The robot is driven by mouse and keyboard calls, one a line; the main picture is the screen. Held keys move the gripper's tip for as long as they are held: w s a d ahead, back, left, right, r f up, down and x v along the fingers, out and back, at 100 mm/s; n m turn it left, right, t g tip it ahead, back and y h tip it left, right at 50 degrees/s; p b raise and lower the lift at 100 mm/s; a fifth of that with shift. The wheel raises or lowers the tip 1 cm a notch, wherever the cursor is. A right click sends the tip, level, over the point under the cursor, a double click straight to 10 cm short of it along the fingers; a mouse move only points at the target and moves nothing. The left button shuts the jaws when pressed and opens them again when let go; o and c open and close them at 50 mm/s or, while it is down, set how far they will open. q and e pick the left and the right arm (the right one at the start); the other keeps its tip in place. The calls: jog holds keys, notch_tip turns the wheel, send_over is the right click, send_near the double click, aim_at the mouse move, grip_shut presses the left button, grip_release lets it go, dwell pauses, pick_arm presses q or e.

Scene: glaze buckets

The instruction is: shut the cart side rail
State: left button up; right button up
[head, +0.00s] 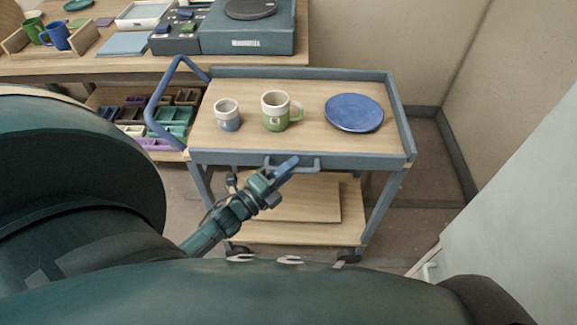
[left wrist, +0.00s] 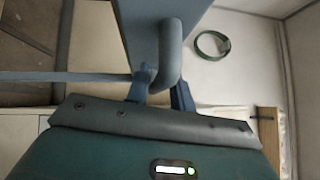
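The cart (head: 360,90) has a wooden top with blue-grey rails. Its near side rail (head: 225,157) runs along the front edge, with a U-shaped handle (head: 317,165) on its outer face. I cannot tell its exact tilt. My left gripper (head: 284,170) is at this handle. In the left wrist view, the fingers (left wrist: 160,88) lie on either side of the bent handle bar (left wrist: 172,45). Whether they clamp it is unclear. My right gripper is not in view.
A white-blue cup (head: 228,118), a green-white mug (head: 275,112) and a blue plate (head: 353,112) stand on the cart. The blue push handle (head: 152,110) is at its left. A workbench (head: 90,67) stands behind; a pale panel (head: 510,200) is at right.

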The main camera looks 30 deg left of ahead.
pick_arm(q)
jog(key=b+v, duration=0.1)
jog(key=v, duration=1.2)
dwell(0.4)
